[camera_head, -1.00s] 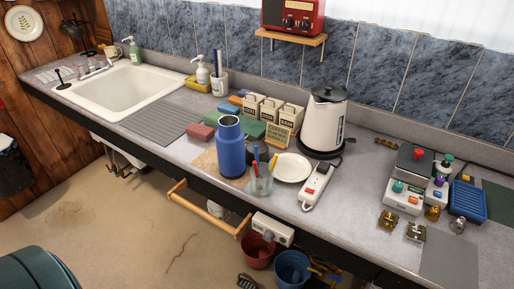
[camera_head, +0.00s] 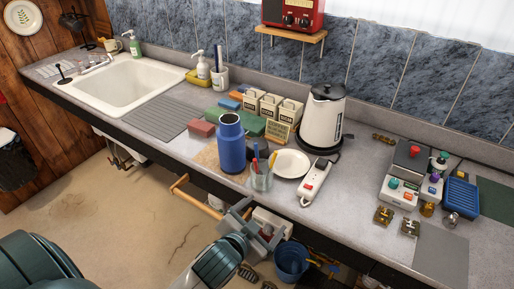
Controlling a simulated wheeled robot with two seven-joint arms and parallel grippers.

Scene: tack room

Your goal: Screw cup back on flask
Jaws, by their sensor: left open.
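The blue flask (camera_head: 231,148) stands upright on the counter, on a tan mat (camera_head: 207,158), with a bare metal rim at its top and no cup on it. A dark round object (camera_head: 262,152) sits just right of the flask, partly hidden by a glass jar of pens; I cannot tell whether it is the cup. My left gripper (camera_head: 265,223) is open and empty, in front of the counter edge and below the jar, apart from the flask. My right gripper is not in view.
The glass jar of pens (camera_head: 262,180) stands close to the flask's right. A white plate (camera_head: 291,164), power strip (camera_head: 316,181) and kettle (camera_head: 322,118) lie farther right. The grey ribbed mat (camera_head: 165,118) is clear.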

